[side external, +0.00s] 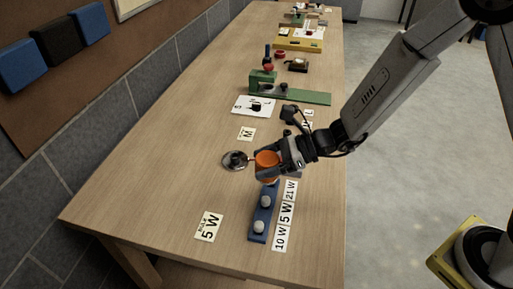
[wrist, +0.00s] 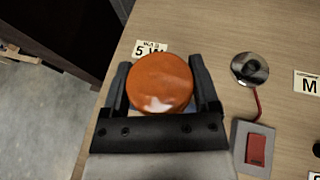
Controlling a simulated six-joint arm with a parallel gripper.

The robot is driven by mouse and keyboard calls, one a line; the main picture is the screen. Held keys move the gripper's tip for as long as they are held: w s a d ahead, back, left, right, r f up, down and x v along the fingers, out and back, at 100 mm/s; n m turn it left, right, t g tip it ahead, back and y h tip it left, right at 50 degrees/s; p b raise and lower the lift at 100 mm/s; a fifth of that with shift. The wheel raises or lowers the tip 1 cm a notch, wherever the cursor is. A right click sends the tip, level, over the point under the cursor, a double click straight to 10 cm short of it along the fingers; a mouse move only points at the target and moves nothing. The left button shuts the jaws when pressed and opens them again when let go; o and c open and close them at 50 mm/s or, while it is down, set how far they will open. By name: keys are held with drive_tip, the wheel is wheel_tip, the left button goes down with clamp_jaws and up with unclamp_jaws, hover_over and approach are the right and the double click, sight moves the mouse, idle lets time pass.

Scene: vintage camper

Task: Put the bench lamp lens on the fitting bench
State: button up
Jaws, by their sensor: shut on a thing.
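The orange round lamp lens (side external: 267,159) is in my gripper (side external: 272,164), above the table near the far end of the blue bulb rack. In the wrist view, the lens (wrist: 160,82) sits between the two dark fingers of my gripper (wrist: 162,88), its face toward the camera. A round metal lamp base (side external: 235,161) lies on the wooden table just left of the lens. It also shows in the wrist view (wrist: 249,69), with a red lead to a grey switch box (wrist: 253,149). The long wooden table (side external: 170,170) is the bench surface; no separate fitting bench is labelled.
The blue rack (side external: 258,238) holds white bulbs beside a wattage strip (side external: 285,215). A 5 W card (side external: 209,226) and an M card (side external: 247,133) lie flat. A green stand (side external: 285,92) and yellow tray (side external: 299,44) stand farther back. The table's left side is clear.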

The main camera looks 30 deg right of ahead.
drive_tip(key=shift+s+a+n+g, duration=0.5)
drive_tip(key=shift+s+a, duration=0.05)
drive_tip(key=shift+s, duration=0.35)
drive_tip(key=w+a+f, duration=0.1)
drive_tip(key=w+f, duration=0.1)
drive_tip(key=w, duration=0.1)
drive_tip(key=w+a+f, duration=0.2)
drive_tip(key=w+f, duration=0.1)
drive_tip(key=w, duration=0.1)
drive_tip(key=w+a+f, duration=0.2)
drive_tip(key=w+f, duration=0.1)
drive_tip(key=w, duration=0.1)
drive_tip(key=shift+w+f, duration=0.2)
drive_tip(key=shift+w, duration=0.05)
drive_tip(key=shift+w+a+f+y, duration=0.15)
drive_tip(key=shift+w+f+y, duration=0.15)
drive_tip(key=shift+w+f, duration=0.25)
drive_tip(key=shift+f, duration=0.1)
drive_tip(key=shift+w+a+f, duration=0.1)
drive_tip(key=shift+f, duration=1.6)
drive_tip(key=shift+f, duration=0.1)
